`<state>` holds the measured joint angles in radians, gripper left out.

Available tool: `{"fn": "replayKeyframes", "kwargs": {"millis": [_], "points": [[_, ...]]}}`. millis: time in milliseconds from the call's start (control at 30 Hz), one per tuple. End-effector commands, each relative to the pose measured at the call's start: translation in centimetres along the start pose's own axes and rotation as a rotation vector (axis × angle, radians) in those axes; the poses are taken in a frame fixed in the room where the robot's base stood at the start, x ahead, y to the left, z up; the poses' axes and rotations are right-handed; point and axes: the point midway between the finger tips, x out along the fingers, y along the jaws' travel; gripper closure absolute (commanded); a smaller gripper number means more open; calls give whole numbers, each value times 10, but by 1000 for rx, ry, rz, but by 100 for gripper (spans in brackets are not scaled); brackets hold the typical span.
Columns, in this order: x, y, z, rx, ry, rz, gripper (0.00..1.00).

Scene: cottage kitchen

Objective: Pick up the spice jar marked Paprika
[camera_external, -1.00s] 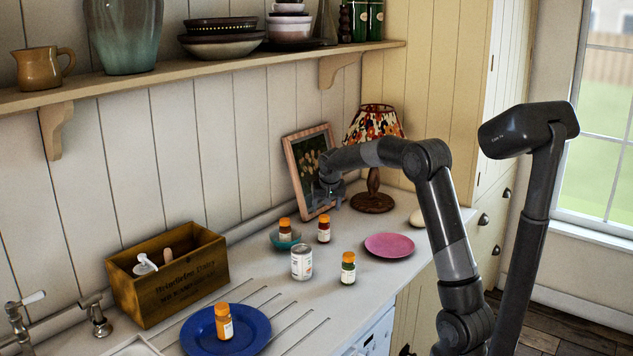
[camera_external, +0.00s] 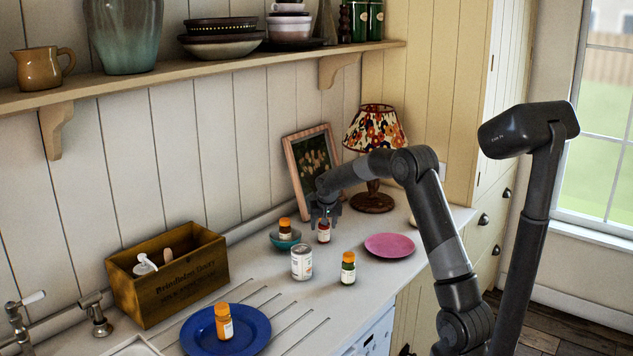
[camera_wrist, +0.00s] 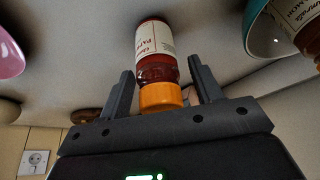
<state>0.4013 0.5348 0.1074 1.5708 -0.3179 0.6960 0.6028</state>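The Paprika jar (camera_external: 324,235) has an orange lid, red-brown contents and a white label. It stands upright on the worktop between the teal bowl and the pink plate. In the wrist view the jar (camera_wrist: 155,45) shows label letters that begin "PAP". My gripper (camera_external: 324,212) is above it, pointing down. In the wrist view the gripper (camera_wrist: 161,72) is open, with one finger on each side of the jar near its lid. Gaps show between the fingers and the jar. The lid is largely hidden by the gripper in the external view.
A teal bowl (camera_external: 284,245) holding another orange-lidded jar (camera_external: 285,227) is close on the left. A pink plate (camera_external: 390,245) lies right. A picture frame (camera_external: 297,185) and lamp (camera_external: 375,130) stand behind.

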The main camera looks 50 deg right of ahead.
Motion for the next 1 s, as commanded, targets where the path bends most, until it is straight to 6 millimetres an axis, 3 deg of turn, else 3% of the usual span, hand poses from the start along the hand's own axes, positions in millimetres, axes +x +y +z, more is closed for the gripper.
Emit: {"fn": "replayKeyframes", "kwargs": {"millis": [533, 833, 1000], "points": [[0, 0, 0, 0, 0, 0, 86], [-3, 0, -1, 0, 1, 0, 87], [-16, 0, -7, 0, 3, -2, 87]]}}
